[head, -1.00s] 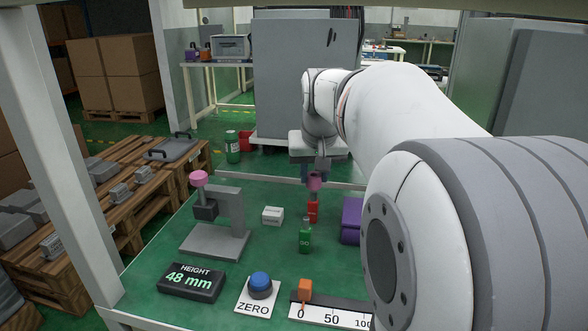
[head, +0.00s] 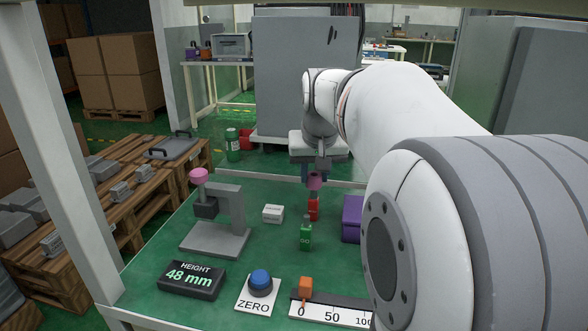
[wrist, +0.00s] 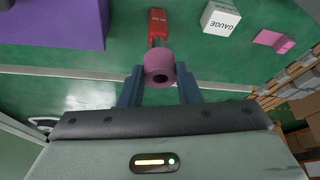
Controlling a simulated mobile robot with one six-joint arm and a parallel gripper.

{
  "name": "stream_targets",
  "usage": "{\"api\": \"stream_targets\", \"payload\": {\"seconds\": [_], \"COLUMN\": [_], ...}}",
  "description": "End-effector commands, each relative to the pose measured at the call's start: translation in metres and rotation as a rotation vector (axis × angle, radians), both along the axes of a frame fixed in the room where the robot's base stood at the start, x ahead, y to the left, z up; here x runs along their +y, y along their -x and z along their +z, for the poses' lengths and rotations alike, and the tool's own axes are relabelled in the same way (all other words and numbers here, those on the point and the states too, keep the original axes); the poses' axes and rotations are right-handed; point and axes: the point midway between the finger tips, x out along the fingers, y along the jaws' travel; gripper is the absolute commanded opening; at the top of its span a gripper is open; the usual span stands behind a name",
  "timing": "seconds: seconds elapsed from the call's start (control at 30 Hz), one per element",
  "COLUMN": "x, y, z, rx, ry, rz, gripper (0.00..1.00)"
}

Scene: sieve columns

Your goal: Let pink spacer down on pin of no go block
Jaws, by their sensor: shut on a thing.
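The pink spacer (head: 314,181) is a short ring with a dark hole; it also shows in the wrist view (wrist: 158,66). My gripper (head: 315,172) is shut on it, with one blue-grey finger on each side in the wrist view (wrist: 159,80). The no go block (head: 313,211) is red and stands upright on the green table, right under the spacer in the head view. It lies just beyond the spacer in the wrist view (wrist: 157,24). The block's pin is mostly hidden, and I cannot tell whether the spacer is around it or just above it.
A green GO block (head: 305,237) stands in front of the red one. A purple block (head: 352,218) is to the right, a white gauge block (head: 273,213) to the left. A grey stand (head: 228,222) with a pink top, a 48 mm display (head: 191,281) and a zero button (head: 260,281) are nearby.

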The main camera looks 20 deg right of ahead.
Motion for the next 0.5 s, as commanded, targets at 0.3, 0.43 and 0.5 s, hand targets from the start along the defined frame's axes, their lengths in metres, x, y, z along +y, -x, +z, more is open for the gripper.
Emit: {"api": "stream_targets", "payload": {"seconds": [0.3,0.43,0.5], "x": [-0.0008,-0.0008,-0.0008], "y": [0.0002,0.0002,0.0002], "z": [-0.003,-0.0041,-0.0046], "rx": [0.0,0.0,0.0], "ry": [0.0,0.001,0.001], "rz": [-0.001,-0.001,-0.001], "gripper": [0.06,0.06,0.06]}}
